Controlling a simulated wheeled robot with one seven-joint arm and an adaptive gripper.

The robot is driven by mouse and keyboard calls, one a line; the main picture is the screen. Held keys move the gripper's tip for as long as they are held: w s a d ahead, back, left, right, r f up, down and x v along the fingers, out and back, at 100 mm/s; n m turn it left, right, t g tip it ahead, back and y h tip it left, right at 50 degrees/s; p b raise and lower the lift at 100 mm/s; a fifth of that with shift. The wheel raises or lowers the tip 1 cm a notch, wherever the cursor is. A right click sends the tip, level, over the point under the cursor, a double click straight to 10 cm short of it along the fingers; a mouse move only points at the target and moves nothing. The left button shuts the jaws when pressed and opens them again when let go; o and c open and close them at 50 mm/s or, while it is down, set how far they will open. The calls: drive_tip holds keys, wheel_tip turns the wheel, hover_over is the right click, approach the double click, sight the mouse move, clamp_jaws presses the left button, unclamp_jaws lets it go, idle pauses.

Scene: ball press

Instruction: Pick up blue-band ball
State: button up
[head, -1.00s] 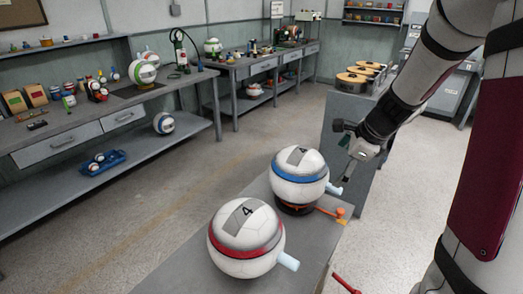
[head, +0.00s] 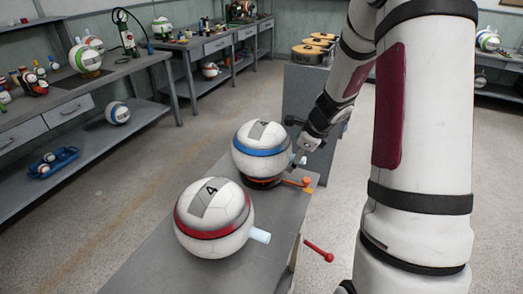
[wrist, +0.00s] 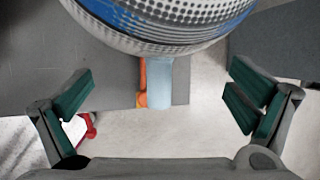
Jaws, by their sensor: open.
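The blue-band ball (head: 261,147) is white with a blue stripe and a grey patch marked 4. It sits on a dark ring at the far part of the grey table, with a pale blue peg (head: 299,159) on its right side. In the wrist view the ball (wrist: 170,22) fills the top and its peg (wrist: 159,82) points down between the fingers. My gripper (wrist: 157,100) is open and empty, with green pads either side of the peg, not touching it. In the head view my arm hides most of the gripper.
A red-band ball (head: 213,222) stands on the near part of the grey table (head: 140,262). An orange lever (head: 296,183) and a red handle (head: 319,251) stick out at the table's right side. Workbenches (head: 75,95) with tools line the left wall.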

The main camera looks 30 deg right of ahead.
sight(294, 156)
drive_tip(key=x, duration=0.3)
drive_tip(key=shift+w+f, duration=0.1)
drive_tip(key=shift+f, duration=0.2)
clamp_jaws()
